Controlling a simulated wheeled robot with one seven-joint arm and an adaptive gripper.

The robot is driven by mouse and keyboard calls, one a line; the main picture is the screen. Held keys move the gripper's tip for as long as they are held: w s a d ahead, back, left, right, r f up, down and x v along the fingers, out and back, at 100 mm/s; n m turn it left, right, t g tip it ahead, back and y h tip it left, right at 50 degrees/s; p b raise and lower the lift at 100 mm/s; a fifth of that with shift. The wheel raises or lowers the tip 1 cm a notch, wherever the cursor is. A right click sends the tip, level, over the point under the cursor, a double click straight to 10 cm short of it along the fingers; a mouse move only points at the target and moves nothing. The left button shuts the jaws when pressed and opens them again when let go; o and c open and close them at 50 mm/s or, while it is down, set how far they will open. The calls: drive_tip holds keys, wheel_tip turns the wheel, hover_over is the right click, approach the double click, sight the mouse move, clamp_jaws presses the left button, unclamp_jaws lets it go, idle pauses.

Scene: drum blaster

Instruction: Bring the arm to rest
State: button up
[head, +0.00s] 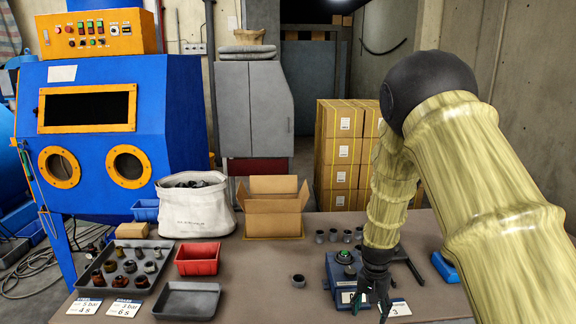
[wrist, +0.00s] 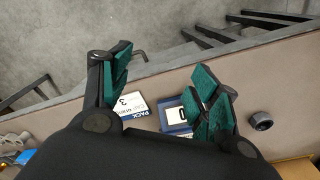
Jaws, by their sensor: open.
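My arm, clad in a yellowish sleeve, reaches in from the right in the head view. My gripper (head: 372,299) points down at the front of the table, close beside a blue device with a green button (head: 343,262). In the wrist view my gripper (wrist: 165,85) shows two green-padded fingers spread apart with nothing between them. Beyond the fingers lie a white card reading 3 (wrist: 131,104) and part of the blue device (wrist: 176,128). The gripper hides part of the device and card in the head view.
The brown table (head: 240,275) holds a tray of fittings (head: 152,283), a red tray (head: 198,259), an empty grey tray (head: 187,300), a white sack (head: 195,210), an open carton (head: 273,222) and several dark cups (head: 333,235). A lone cup (head: 299,281) stands left of the device.

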drive_tip(key=s+d+f+n, duration=0.1)
drive_tip(key=s+f+n, duration=0.2)
drive_tip(key=s+f, duration=1.65)
drive_tip(key=s+a+f+n, duration=0.1)
drive_tip(key=s, duration=1)
drive_tip(key=s+a+f+n, duration=0.1)
drive_tip(key=s+f+n, duration=0.1)
drive_tip(key=s, duration=1)
drive_tip(key=shift+s+a+f, duration=0.15)
